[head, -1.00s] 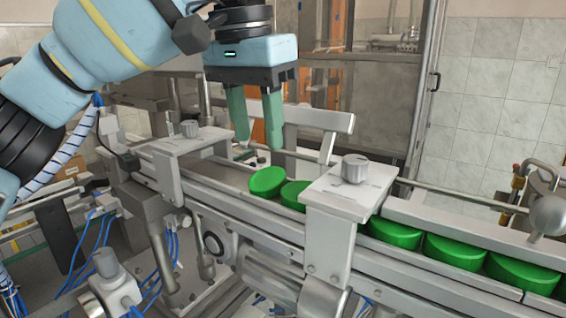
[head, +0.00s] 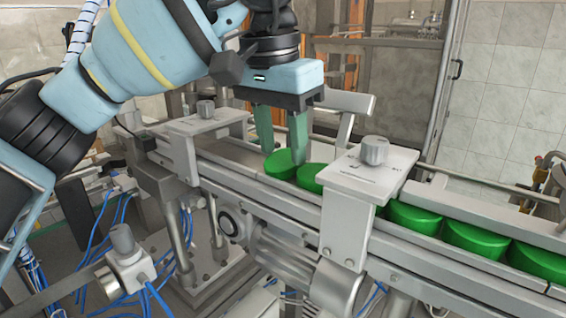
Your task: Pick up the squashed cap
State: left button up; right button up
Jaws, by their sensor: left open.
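The first green cap (head: 278,167), at the left end of the row in the feeder channel, sits tilted against the second green cap (head: 309,177). I cannot clearly tell from its shape whether it is squashed. My left gripper (head: 283,156) points down with its two green fingers apart, one behind the first cap and one at its right side near the second cap. It is open, and nothing shows gripped between the fingers. The fingertips partly overlap the cap in the picture, so contact is unclear. My right gripper is not in view.
A clamp plate with a grey knob (head: 374,151) bridges the channel just right of the first caps. Several more green caps (head: 413,217) line the channel beyond it. Another knobbed plate (head: 206,109) stands to the left. The channel between this plate and the caps looks empty.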

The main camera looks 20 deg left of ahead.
aim_at(283, 160)
pick_arm(q)
jog(key=shift+w+f, duration=0.1)
jog(key=shift+f, duration=1.05)
jog(key=shift+w, duration=0.15)
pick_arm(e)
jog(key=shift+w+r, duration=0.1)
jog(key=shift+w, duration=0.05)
pick_arm(q)
jog(key=shift+r, duration=0.1)
jog(key=c, duration=0.6)
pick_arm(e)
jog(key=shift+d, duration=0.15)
pick_arm(q)
jog(key=shift+c, duration=0.2)
notch_tip(283, 160, up, 10)
jog(key=p, duration=0.1)
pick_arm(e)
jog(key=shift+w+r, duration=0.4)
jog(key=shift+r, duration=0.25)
